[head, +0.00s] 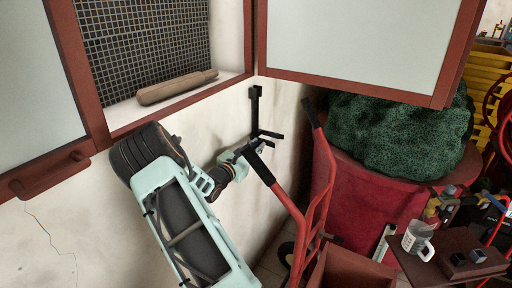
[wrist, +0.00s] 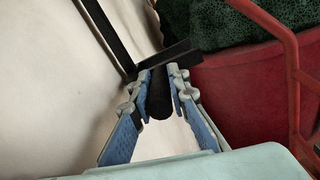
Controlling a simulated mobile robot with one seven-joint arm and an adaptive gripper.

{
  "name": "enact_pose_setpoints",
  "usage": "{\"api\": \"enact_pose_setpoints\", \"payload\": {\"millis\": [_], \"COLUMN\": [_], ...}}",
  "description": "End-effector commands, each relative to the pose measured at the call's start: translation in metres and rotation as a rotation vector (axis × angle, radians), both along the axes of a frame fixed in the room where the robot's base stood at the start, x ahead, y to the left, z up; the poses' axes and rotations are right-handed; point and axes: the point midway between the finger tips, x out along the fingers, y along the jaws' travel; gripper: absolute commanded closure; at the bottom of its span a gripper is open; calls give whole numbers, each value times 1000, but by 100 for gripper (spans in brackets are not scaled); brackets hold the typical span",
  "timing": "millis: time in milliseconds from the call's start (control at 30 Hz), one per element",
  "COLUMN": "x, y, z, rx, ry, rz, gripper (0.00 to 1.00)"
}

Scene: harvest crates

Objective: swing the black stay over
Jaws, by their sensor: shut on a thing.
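The black stay (head: 255,106) runs down the pale wall just below the corner where the red window frame meets the opened casement. In the wrist view the stay (wrist: 106,38) comes down from the upper left to a crosspiece, with a dark round grip (wrist: 160,98) pointing toward me. My gripper (head: 262,144) is at the lower end of the stay. In the wrist view its two blue-padded fingers (wrist: 161,84) are closed around the round grip. Whether the stay's end rests on anything behind the crosspiece is hidden.
The casement (head: 350,84) stands swung out above right. A red hand truck (head: 322,200) stands close to the right of my gripper. Behind it is a red tub (head: 355,190) with a green heap (head: 400,130). A brown roll (head: 178,87) lies on the sill.

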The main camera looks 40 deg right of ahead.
Motion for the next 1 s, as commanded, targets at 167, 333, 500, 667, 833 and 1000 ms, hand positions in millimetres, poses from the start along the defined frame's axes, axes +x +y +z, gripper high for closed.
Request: {"api": "enact_pose_setpoints", "payload": {"millis": [167, 333, 500, 667, 833, 1000], "x": [0, 0, -5, -18, -36, -52], "y": [0, 0, -2, -7, -14, -21], "z": [0, 0, 3, 9, 18, 29], "rx": [0, 0, -12, -41, -85, -130], "ry": [-1, 1, 29, 101, 208, 317], "rz": [0, 0, -1, -1, -2, -2], "gripper": [100, 100, 100, 100, 100, 100]}}
